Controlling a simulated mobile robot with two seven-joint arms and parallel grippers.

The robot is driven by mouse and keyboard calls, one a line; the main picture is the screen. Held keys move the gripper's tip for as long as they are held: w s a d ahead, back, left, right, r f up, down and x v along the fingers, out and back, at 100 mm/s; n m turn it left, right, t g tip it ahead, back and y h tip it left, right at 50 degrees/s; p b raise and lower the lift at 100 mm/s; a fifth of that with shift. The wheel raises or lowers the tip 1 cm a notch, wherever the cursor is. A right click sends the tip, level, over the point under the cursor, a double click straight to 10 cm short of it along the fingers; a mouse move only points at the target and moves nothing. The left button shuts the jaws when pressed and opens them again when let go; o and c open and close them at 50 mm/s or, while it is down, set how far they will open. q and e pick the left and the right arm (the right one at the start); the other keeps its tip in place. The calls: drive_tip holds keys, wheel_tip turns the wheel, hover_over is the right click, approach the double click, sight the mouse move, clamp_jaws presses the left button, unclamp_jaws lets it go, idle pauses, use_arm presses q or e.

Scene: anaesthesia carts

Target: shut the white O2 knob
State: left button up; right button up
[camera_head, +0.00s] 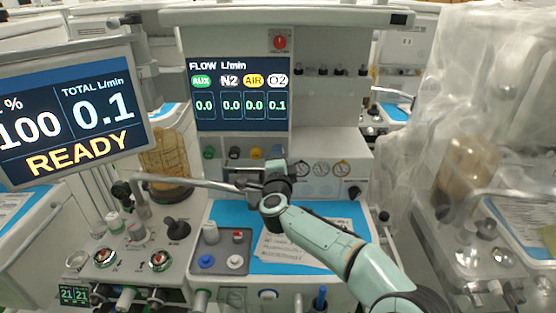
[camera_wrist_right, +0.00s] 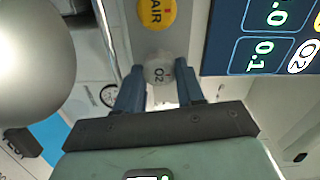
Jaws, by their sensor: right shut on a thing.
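The white O2 knob (camera_wrist_right: 158,73) shows in the right wrist view between the two blue fingers of my right gripper (camera_wrist_right: 161,82), which is shut on it. In the head view my right gripper (camera_head: 275,168) is at the knob row under the flow screen and hides most of the O2 knob. The flow screen (camera_head: 240,122) reads O2 0.1, with AUX, N2 and AIR at 0.0. The left screen (camera_head: 75,115) shows a total of 0.1 L/min, 100 % and READY. My left gripper is not in view.
The yellow AIR knob (camera_wrist_right: 157,13) is close beside the O2 knob, with the black N2 knob (camera_head: 234,152) and green AUX knob (camera_head: 208,153) farther left. A grey metal tube (camera_head: 190,183) runs below. A blue mat (camera_head: 228,214) with a paper lies in front.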

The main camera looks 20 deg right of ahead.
idle(0.3)
drive_tip(key=o, duration=1)
drive_tip(key=shift+o, duration=0.2)
